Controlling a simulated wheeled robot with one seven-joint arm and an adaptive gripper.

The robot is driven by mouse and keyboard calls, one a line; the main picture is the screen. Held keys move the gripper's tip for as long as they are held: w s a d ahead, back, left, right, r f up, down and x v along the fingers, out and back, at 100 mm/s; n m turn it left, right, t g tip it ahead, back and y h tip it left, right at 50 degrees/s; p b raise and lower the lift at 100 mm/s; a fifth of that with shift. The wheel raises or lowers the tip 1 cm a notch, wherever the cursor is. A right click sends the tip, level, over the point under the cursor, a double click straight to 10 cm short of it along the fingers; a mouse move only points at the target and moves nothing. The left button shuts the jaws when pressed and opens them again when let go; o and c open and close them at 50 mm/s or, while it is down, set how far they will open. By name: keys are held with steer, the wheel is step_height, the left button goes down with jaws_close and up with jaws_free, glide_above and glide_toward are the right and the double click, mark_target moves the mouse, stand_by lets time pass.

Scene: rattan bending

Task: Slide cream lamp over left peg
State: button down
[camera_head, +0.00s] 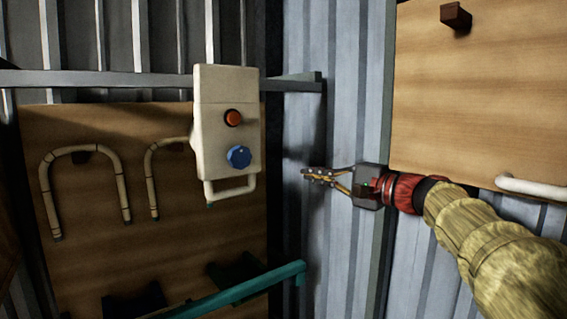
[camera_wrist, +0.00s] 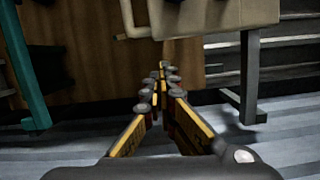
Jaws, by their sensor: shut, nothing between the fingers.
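My gripper (camera_head: 312,173) is shut and empty in front of the grey corrugated wall, pointing left; its closed fingers also show in the wrist view (camera_wrist: 162,75). A cream housing (camera_head: 226,105) with an orange button and a blue knob is left of my gripper, apart from it; a cream body also shows at the top of the wrist view (camera_wrist: 215,14). I cannot tell whether this is the cream lamp. A bent cream cane (camera_head: 84,150) hangs at a dark peg (camera_head: 80,157) on the left board. A brown square peg (camera_head: 456,16) sticks out of the right board.
A second cane (camera_head: 153,180) is partly hidden behind the cream housing. A grey rail (camera_head: 100,78) crosses the left board's top. A teal bar (camera_head: 250,287) lies below left. A pale curved handle (camera_head: 530,187) sits at the right board's lower edge. The wall around my gripper is clear.

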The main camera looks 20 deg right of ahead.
steer(key=w+d, duration=0.2)
steer(key=w, duration=0.3)
steer(key=w+a+n+p, duration=0.1)
steer(key=w+a+p, duration=0.2)
steer(key=w+a, duration=0.3)
steer(key=a, duration=0.3)
steer(key=shift+w, duration=0.3)
steer(key=shift+s+a, duration=0.1)
